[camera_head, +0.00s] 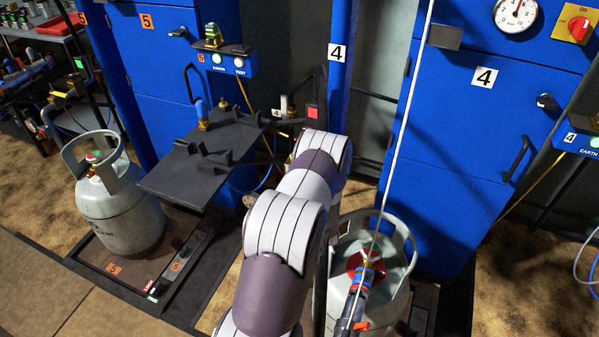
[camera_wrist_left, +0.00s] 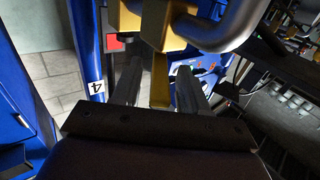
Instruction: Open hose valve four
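In the left wrist view, my left gripper (camera_wrist_left: 158,68) has its two dark fingers apart. A flat yellow lever (camera_wrist_left: 160,85) lies between them, with a gap showing on both sides. The lever hangs from a brass-coloured valve body (camera_wrist_left: 150,18) joined to a thick grey pipe (camera_wrist_left: 225,32). A red square (camera_wrist_left: 115,42) and a "4" label (camera_wrist_left: 95,87) show beside it. In the head view, my arm reaches up the middle and hides the gripper and the lever. A small "4" plate (camera_head: 277,113) and a red square (camera_head: 312,112) show just beyond it. My right gripper is not in view.
A dark shelf (camera_head: 205,160) juts out left of my arm. A grey gas bottle (camera_head: 398,290) with a hose coupling (camera_head: 368,275) stands close to its right. Another bottle (camera_head: 120,210) stands left. A blue number-four cabinet (camera_head: 450,150) closes off the right.

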